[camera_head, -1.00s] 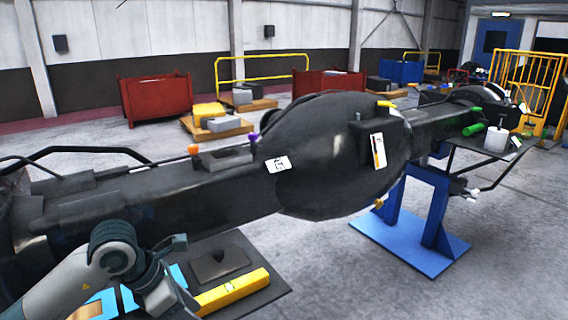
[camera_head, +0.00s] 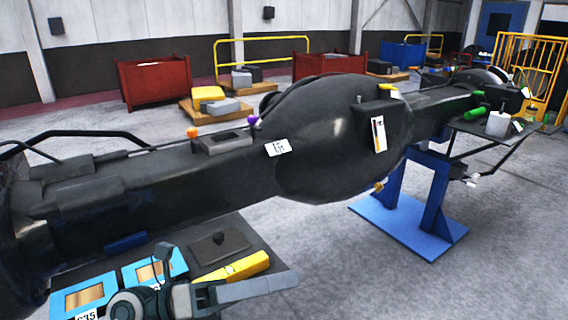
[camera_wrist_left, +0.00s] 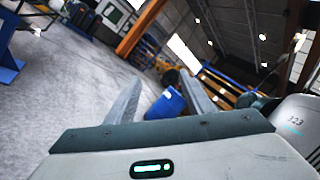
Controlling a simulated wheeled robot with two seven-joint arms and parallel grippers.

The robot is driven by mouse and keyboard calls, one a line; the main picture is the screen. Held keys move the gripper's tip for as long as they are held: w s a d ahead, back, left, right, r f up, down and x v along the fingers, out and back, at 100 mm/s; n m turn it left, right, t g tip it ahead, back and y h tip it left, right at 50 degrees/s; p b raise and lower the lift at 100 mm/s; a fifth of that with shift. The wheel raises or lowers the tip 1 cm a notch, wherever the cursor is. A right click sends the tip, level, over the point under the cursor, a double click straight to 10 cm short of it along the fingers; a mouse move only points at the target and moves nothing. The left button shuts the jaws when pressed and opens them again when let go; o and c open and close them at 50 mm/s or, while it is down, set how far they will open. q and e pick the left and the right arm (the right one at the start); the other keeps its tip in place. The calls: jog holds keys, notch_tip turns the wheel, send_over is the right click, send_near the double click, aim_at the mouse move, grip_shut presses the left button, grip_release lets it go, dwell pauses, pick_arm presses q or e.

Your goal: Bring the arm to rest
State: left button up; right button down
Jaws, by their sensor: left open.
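My left gripper (camera_head: 258,287) is low in the head view, at the front edge of a dark shelf (camera_head: 262,243), its grey finger pointing right. In the left wrist view its two fingers (camera_wrist_left: 161,78) stand apart with nothing held between them. In the head view a yellow bar (camera_head: 232,268) lies on the shelf just behind the finger; whether they touch I cannot tell. My right gripper is not in view.
A large black casting (camera_head: 335,150) spans the head view behind the gripper, on a blue stand (camera_head: 436,205). Blue trays (camera_head: 62,301) and a dark block (camera_head: 219,243) are on the shelf. Grey floor (camera_head: 335,275) is open at right. A red bin (camera_head: 153,81) stands behind.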

pick_arm(q)
jog(key=w+a+r+n+t+y, duration=0.1)
jog(key=w+a+n+t+y, duration=0.4)
jog(key=n+t, duration=0.5)
jog(key=w+a+r+n+t+y, duration=0.1)
jog(key=w+a+n+t+y, duration=0.1)
jog(key=a+n+t, duration=0.75)
jog(key=a+f+n+g+y, duration=0.35)
jog(key=f+n+y, duration=0.35)
jog(key=f+n, duration=0.25)
jog(key=a+f+n+g+y, duration=0.2)
jog(key=a+f+n+y, duration=0.3)
jog(key=f+n+y, duration=0.45)
jog(key=s+d+f+n+g+h, duration=0.1)
jog(key=s+f+n+g+h, duration=0.25)
jog(key=s+f+g, duration=1.55)
jog(key=s+f+m+t, duration=0.15)
jog(key=s+f, duration=0.25)
jog(key=f, duration=1.2)
jog(key=s+f+t, duration=0.3)
jog(key=s+f, duration=0.1)
jog(key=f, duration=1.2)
jog(key=s+a+f, duration=0.2)
jog(key=s+f, duration=1.6)
jog(key=shift+s+a+g, duration=0.15)
jog(key=shift+a+g, duration=0.2)
jog(key=shift+g, duration=0.1)
